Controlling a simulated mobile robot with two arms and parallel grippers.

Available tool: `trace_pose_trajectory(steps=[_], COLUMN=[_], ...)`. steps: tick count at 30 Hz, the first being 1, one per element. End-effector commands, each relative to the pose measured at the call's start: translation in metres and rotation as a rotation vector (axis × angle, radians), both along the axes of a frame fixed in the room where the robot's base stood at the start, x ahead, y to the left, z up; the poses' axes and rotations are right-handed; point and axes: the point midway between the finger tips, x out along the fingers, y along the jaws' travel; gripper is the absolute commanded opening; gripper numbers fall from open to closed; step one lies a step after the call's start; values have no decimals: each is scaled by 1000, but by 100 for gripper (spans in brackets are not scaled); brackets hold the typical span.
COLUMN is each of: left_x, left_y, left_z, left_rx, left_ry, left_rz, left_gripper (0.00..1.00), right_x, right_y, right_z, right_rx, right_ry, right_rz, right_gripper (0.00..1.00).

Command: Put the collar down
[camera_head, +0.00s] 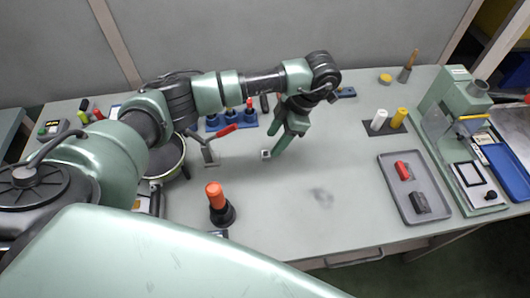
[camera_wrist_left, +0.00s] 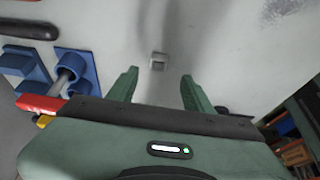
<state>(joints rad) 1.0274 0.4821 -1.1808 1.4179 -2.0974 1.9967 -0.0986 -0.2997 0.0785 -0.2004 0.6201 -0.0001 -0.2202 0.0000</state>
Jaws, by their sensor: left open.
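The collar (camera_head: 266,154) is a small light square piece with a dark centre, lying on the grey table near the middle. In the left wrist view the collar (camera_wrist_left: 158,61) sits just beyond the fingertips, between their lines and apart from both. My left gripper (camera_head: 273,143) reaches down beside it. In the left wrist view my left gripper (camera_wrist_left: 158,75) has its two green fingers spread, with nothing between them. My right gripper is not in view.
A red-handled toggle clamp (camera_head: 212,146) and blue fixtures (camera_head: 232,122) stand left of the gripper. An orange-topped tool (camera_head: 217,203) stands nearer. A grey tray (camera_head: 434,207) with red and dark blocks lies right, beside a green press (camera_head: 450,130). The table's front middle is clear.

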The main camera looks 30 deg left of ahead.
Motion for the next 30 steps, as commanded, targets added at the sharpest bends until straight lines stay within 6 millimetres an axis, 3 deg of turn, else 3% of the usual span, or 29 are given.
trace_pose_trajectory(steps=[12,20,26,30], left_x=[-9,-9,-9,-9], left_y=[16,17,17,17], left_z=[-49,-53,-53,-53], left_rx=[-2,-1,-2,-2], left_ry=[0,-2,-1,-2], left_rz=[-1,-1,-2,-2], left_gripper=[51,51,1,0], right_x=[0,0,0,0], right_y=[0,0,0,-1], right_z=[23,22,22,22], right_rx=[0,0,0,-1], right_ry=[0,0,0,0], right_rz=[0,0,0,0], right_gripper=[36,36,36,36])
